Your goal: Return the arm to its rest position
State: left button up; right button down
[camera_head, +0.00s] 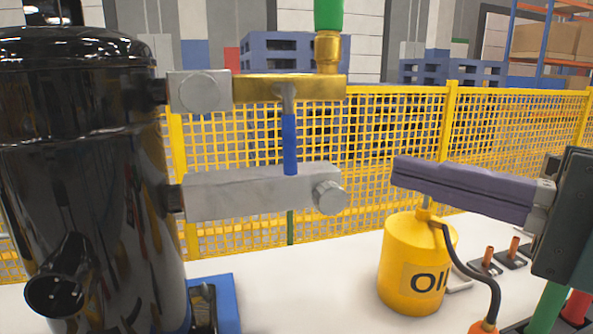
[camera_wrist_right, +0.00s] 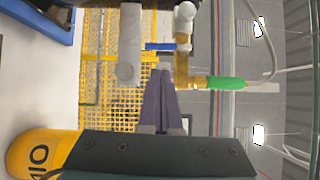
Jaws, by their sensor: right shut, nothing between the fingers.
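My right gripper (camera_head: 400,172) reaches in from the right in the head view, its long purple-grey fingers shut together with nothing between them. Its tips point left, apart from the valve and above the yellow oil can (camera_head: 408,270). In the right wrist view, the closed fingers (camera_wrist_right: 163,80) point toward the blue valve handle (camera_wrist_right: 160,46). The handle hangs down from the brass valve (camera_head: 262,88) in the head view. My left gripper is not in view.
A black compressor tank (camera_head: 85,190) stands at the left, with an upper grey block (camera_head: 200,91) and a lower one (camera_head: 245,190) projecting from it. A green-capped fitting rises from the valve. Copper-tipped parts (camera_head: 487,258) lie on the white table. A yellow mesh fence (camera_head: 380,135) stands behind.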

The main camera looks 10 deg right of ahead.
jog(key=s+a+f+n+g+h+p, duration=0.25)
jog(key=s+a+n+g+p, duration=0.4)
jog(key=s+n+p, duration=0.35)
jog(key=s+d+r+n+g+h+p, duration=0.2)
jog(key=s+d+n+g+h+p, duration=0.15)
jog(key=s+d+h+p, duration=0.45)
notch_tip(320, 180, up, 37)
jog(key=p, duration=3.8)
jog(key=shift+w+d+m+g, duration=0.2)
jog(key=shift+d+m+g, duration=0.15)
jog(key=shift+g, duration=0.05)
jog(key=shift+h, duration=0.25)
